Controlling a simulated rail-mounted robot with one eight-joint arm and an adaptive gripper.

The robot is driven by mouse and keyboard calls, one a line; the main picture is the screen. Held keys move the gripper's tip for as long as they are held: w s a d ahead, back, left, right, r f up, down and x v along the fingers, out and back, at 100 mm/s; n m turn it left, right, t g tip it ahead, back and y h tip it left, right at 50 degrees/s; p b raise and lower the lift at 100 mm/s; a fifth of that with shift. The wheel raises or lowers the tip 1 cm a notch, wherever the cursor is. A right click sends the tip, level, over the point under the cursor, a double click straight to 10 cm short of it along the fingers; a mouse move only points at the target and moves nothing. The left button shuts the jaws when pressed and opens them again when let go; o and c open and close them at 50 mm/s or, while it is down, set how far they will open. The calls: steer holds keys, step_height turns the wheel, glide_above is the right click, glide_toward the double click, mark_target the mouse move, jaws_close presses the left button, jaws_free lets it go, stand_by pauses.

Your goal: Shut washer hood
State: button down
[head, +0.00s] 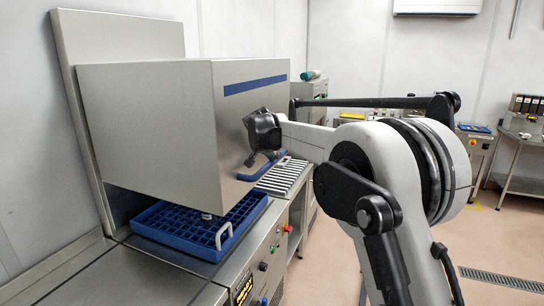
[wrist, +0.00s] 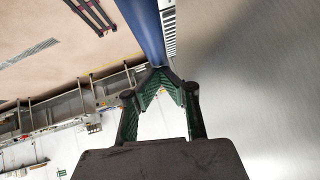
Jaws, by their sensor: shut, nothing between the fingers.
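The washer hood (head: 155,130) is a big steel box with a blue stripe on its front face. It hangs raised, with a gap between its lower edge and the blue rack (head: 150,232) on the washer bed. A blue bar handle (head: 262,167) runs along the hood's lower front edge; it also shows in the wrist view (wrist: 143,28). My gripper (head: 255,160) is at the hood's front, by the handle. In the wrist view its fingertips (wrist: 157,70) are together at the bar; I cannot tell whether they touch it. Nothing is held.
A white handle (head: 223,234) stands up from the rack's near side. A roller conveyor (head: 282,176) lies beyond the washer. A control panel (head: 262,268) is on the bench front. Machines and a steel table (head: 520,133) stand farther back, with open floor at right.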

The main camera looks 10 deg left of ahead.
step_height(320, 180, down, 29)
steer(key=b, duration=1.6)
steer(key=shift+r, duration=0.2)
steer(key=shift+s+d+f, duration=0.1)
steer(key=shift+s, duration=0.05)
